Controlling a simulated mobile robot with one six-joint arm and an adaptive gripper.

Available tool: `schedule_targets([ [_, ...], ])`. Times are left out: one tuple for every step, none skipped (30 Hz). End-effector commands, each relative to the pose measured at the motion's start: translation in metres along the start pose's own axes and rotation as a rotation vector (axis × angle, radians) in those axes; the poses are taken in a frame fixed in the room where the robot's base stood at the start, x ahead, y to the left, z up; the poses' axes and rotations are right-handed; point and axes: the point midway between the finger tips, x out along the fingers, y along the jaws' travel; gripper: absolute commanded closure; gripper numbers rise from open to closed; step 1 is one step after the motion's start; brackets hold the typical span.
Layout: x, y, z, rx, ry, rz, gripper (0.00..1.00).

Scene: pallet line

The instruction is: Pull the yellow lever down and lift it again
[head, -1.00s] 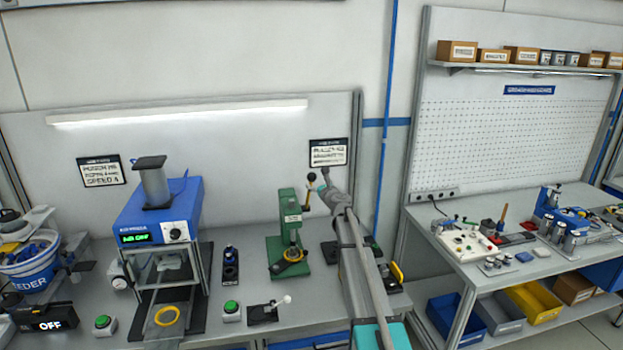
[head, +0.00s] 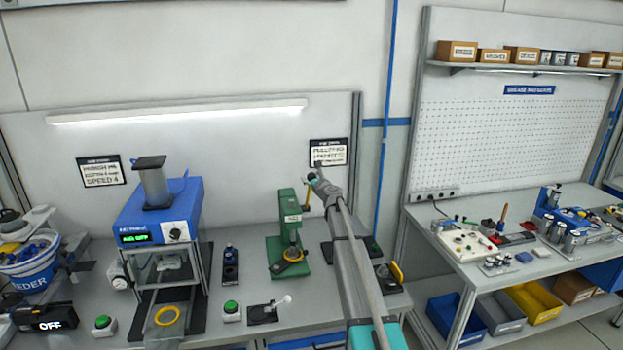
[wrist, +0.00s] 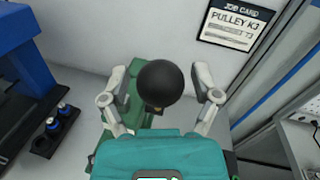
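The green press (head: 284,246) stands on the bench, with its yellow lever (head: 307,199) upright at its right side. The lever ends in a black ball knob (wrist: 160,83); in the wrist view a bit of yellow shows just below the knob. My gripper (head: 315,177) is at the knob, at the top of the lever. In the wrist view my gripper (wrist: 159,76) is open, with one finger on each side of the knob and visible gaps between. The lower part of the lever is hidden in the wrist view.
A blue machine (head: 160,212) stands left of the press, with a small dark bottle holder (head: 230,268) between them. A job card (head: 328,152) hangs on the wall panel behind my gripper. A second bench (head: 520,275) stands to the right.

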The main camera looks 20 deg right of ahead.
Motion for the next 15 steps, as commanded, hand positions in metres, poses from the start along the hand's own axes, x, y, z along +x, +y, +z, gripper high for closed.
schedule_targets([
  [-0.0001, -0.0001, 0.0000, 0.000, 0.000, 0.000, 0.40],
  [-0.0001, -0.0001, 0.0000, 0.000, 0.000, 0.000, 0.46],
  [-0.0001, -0.0001, 0.0000, 0.000, 0.000, 0.000, 0.53],
  [-0.0001, -0.0001, 0.0000, 0.000, 0.000, 0.000, 0.59],
  [-0.0001, -0.0001, 0.0000, 0.000, 0.000, 0.000, 0.65],
  [0.0000, -0.0002, 0.0000, 0.000, 0.000, 0.000, 0.72],
  [0.0000, -0.0001, 0.0000, 0.000, 0.000, 0.000, 0.78],
  [0.0000, -0.0001, 0.0000, 0.000, 0.000, 0.000, 0.83],
  [0.0000, -0.0001, 0.0000, 0.000, 0.000, 0.000, 0.91],
  [0.0000, -0.0001, 0.0000, 0.000, 0.000, 0.000, 0.96],
  [0.0000, -0.0001, 0.0000, 0.000, 0.000, 0.000, 1.00],
  [0.0001, -0.0001, 0.0000, 0.000, 0.000, 0.000, 1.00],
  [0.0001, -0.0001, 0.0000, 0.000, 0.000, 0.000, 1.00],
  [0.0000, -0.0002, -0.0001, 0.000, 0.000, 0.000, 1.00],
  [-0.0002, -0.0004, -0.0003, 0.000, -0.001, 0.000, 1.00],
])
